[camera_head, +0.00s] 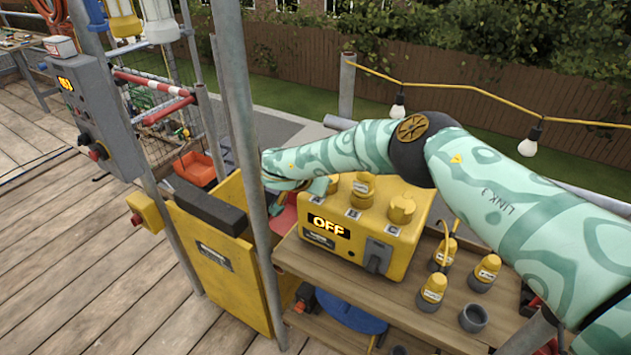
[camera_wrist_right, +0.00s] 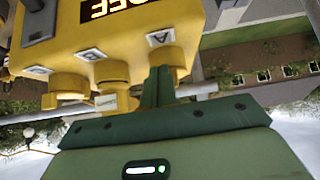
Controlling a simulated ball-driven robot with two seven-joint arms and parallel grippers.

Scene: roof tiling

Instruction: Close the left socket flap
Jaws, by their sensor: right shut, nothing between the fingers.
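The yellow power box (camera_head: 352,228) with an OFF display stands on a wooden bench. Its left socket (camera_head: 333,184) is partly hidden by my right gripper (camera_head: 322,186). In the right wrist view, which is upside down, that socket (camera_wrist_right: 178,60) is a yellow collar beside the label A. My right gripper (camera_wrist_right: 159,76) is shut and empty, its fingertips right at this collar; I cannot tell whether they touch. The flap's position is unclear behind the fingers. The middle socket holds a labelled yellow plug (camera_head: 363,184). The right socket (camera_head: 402,208) has a raised round yellow cap. My left gripper is out of view.
Several yellow and grey plugs (camera_head: 433,289) stand on the bench right of the box. A metal pole (camera_head: 244,150) rises close to the left of my gripper. A yellow bin (camera_head: 225,270) is beyond it. A lever (camera_head: 377,255) is on the box front.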

